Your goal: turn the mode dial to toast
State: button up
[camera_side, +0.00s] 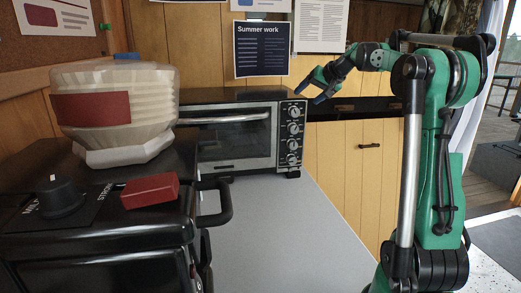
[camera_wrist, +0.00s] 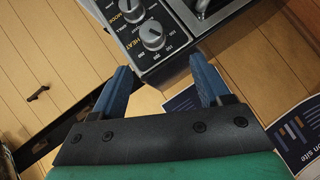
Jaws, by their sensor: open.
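The toaster oven (camera_side: 235,135) stands against the back wall, with a black panel of several silver dials (camera_side: 292,144) on its right side. In the wrist view, the mode dial (camera_wrist: 130,10) is at the top edge, partly cut off, with a MODE label beside it. The heat dial (camera_wrist: 151,35) is nearer my fingers. I cannot read the mode dial's setting. My gripper (camera_side: 312,93) is open and empty, up and to the right of the panel in the side view. Its blue fingers (camera_wrist: 160,65) point toward the panel in the wrist view, apart from the dials.
A black appliance with a dial (camera_side: 62,197) fills the left front, with a red block (camera_side: 150,190) and stacked containers (camera_side: 115,110) on top. The grey counter (camera_side: 280,225) is clear before the oven. Posters (camera_side: 262,49) hang on the wall behind.

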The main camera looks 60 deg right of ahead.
send_near(294, 127)
jog(key=x, duration=0.9)
jog(key=shift+s+d+f, duration=0.1)
jog(key=shift+d+f, duration=0.1)
jog(key=shift+d, duration=0.1)
jog(key=shift+w+g, duration=0.2)
jog(key=shift+g, duration=0.1)
jog(key=shift+w+a+n+g+h, duration=0.1)
jog(key=shift+a+n+g+h, duration=0.1)
jog(key=shift+n+g+h, duration=0.75)
jog(key=v, duration=0.5)
jog(key=w+a+n+y, duration=0.2)
jog(key=a+n+y, duration=0.15)
jog(key=a, duration=1.45)
jog(key=s+a+f+n, duration=0.2)
jog(key=s+a, duration=0.1)
jog(key=a, duration=0.3)
jog(key=s+a+f+n+y, duration=0.1)
jog(key=s+a+f+n, duration=0.1)
jog(key=a, duration=0.5)
jog(key=shift+s+a, duration=0.35)
jog(key=shift+s, duration=0.05)
